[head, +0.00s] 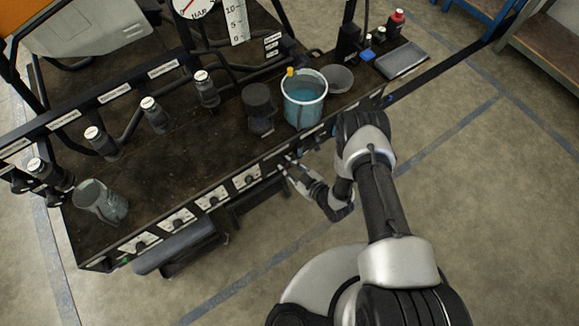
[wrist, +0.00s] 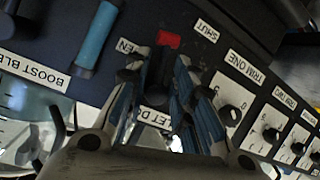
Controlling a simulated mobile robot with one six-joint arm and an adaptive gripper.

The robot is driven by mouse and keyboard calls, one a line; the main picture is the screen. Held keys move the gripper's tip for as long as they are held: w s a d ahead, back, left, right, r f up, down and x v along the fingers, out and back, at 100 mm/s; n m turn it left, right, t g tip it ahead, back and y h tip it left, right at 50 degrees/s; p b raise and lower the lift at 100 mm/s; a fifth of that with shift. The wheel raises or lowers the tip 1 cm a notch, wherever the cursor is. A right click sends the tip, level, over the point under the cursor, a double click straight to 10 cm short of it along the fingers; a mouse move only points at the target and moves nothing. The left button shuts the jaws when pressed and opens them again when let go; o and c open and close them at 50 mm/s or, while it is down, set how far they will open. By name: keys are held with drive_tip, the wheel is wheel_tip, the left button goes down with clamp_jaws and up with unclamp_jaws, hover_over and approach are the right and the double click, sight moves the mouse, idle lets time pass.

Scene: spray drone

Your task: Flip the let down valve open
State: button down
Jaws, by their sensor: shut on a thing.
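The let down valve is on the dark front panel in the wrist view. Its dark lever (wrist: 158,68) has a red end (wrist: 168,40), which lies between the label ending in "EN" (wrist: 129,46) and the SHUT label (wrist: 207,33). A partly hidden label (wrist: 155,115) reading "LET D" is behind the fingers. My gripper (wrist: 158,85) is shut on the lever, with a blue-lined finger on each side. In the head view my gripper (head: 290,166) is at the bench's front panel, and the lever is too small to make out.
Trim knobs (wrist: 229,115) line the panel to the right in the wrist view. A blue handle (wrist: 97,36) is on the left near the BOOST BLEED label (wrist: 34,71). On the bench (head: 160,185) stand a blue-liquid bucket (head: 303,100) and a clear jug (head: 101,203).

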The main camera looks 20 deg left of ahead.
drive_tip(key=n+t+p, duration=0.1)
drive_tip(key=n+h+p, duration=0.1)
drive_tip(key=shift+d+r+n+t, duration=0.1)
drive_tip(key=shift+r+n+t, duration=0.1)
drive_tip(key=shift+n+t, duration=0.15)
drive_tip(key=shift+w+d+r+n+t+h+p, duration=0.1)
drive_tip(key=shift+n+t+h+p, duration=0.1)
drive_tip(key=shift+n+t+h, duration=0.35)
drive_tip(key=shift+r+n+t+h+p, duration=0.1)
drive_tip(key=shift+n+t+h+p, duration=0.1)
drive_tip(key=shift+n, duration=0.5)
drive_tip(key=shift+r+n+t+h, duration=0.2)
drive_tip(key=shift+n+t, duration=0.5)
drive_tip(key=shift+n, duration=0.5)
drive_tip(key=shift+d+r+n+t+h+b, duration=0.15)
drive_tip(key=shift+n+t, duration=0.25)
drive_tip(key=shift+n, duration=0.25)
drive_tip(key=shift+a+r+n+t+h+b, duration=0.15)
drive_tip(key=shift+n+t, duration=0.25)
drive_tip(key=shift+n, duration=0.25)
drive_tip(key=shift+d, duration=0.1)
drive_tip(key=c, duration=1.7)
unclamp_jaws()
drive_tip(key=shift+w, duration=0.1)
